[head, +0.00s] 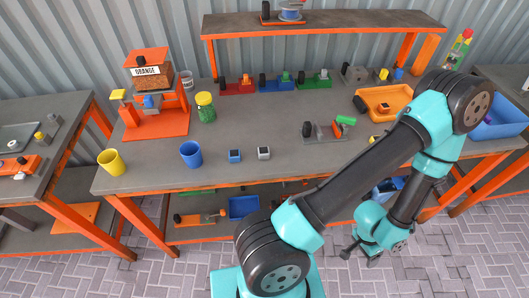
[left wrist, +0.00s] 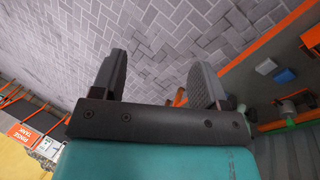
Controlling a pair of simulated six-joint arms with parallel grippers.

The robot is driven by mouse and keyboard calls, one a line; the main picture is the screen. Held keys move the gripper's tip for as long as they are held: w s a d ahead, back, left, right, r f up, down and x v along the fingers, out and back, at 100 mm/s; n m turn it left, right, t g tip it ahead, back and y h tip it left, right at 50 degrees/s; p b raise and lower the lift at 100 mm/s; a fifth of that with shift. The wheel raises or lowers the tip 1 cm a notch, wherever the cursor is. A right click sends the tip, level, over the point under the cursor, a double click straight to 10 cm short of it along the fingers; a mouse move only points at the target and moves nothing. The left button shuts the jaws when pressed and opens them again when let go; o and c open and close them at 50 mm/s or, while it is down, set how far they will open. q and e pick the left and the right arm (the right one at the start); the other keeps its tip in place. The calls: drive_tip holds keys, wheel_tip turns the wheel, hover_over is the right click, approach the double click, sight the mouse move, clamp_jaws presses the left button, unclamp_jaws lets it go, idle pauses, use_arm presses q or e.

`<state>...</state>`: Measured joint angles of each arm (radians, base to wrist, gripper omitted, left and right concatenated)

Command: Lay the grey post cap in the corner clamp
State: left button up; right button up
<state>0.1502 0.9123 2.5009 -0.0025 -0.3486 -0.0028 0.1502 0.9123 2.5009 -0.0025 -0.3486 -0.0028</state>
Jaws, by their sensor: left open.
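A small light-grey block with a dark top (head: 264,153), which looks like the grey post cap, sits near the front edge of the middle bench. A grey metal fixture (head: 322,131) with a reddish part and a green handle lies on the bench further right; it may be the corner clamp, but I cannot be sure. My left gripper (head: 360,256) hangs low over the paving in front of the bench, apart from both. The left wrist view shows its fingers (left wrist: 160,68) spread with nothing between them. My right gripper is not in view.
A blue block (head: 234,156) sits beside the grey one, with a blue cup (head: 191,154) to its left. Red, blue and green clamp-like fixtures (head: 276,80) line the back. An orange tray (head: 388,101) is partly behind my arm. The bench's front middle has free room.

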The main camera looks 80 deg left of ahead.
use_arm(q)
drive_tip(key=shift+o, duration=0.5)
drive_tip(key=shift+w, duration=0.1)
drive_tip(key=w+a+r+m, duration=0.2)
drive_tip(key=w+r+m, duration=0.5)
drive_tip(key=w+r, duration=0.55)
drive_tip(key=a+r+m+y, duration=0.2)
drive_tip(key=a+r+m, duration=0.1)
drive_tip(key=r, duration=0.8)
drive_tip(key=w+a+r+m+y, duration=0.1)
drive_tip(key=a+r+m, duration=0.1)
drive_tip(key=r, duration=1)
drive_tip(key=shift+w+a+m+g+y, duration=0.15)
drive_tip(key=shift+a+m+g+y, duration=0.25)
drive_tip(key=shift+a, duration=0.05)
drive_tip(key=shift+r, duration=0.1)
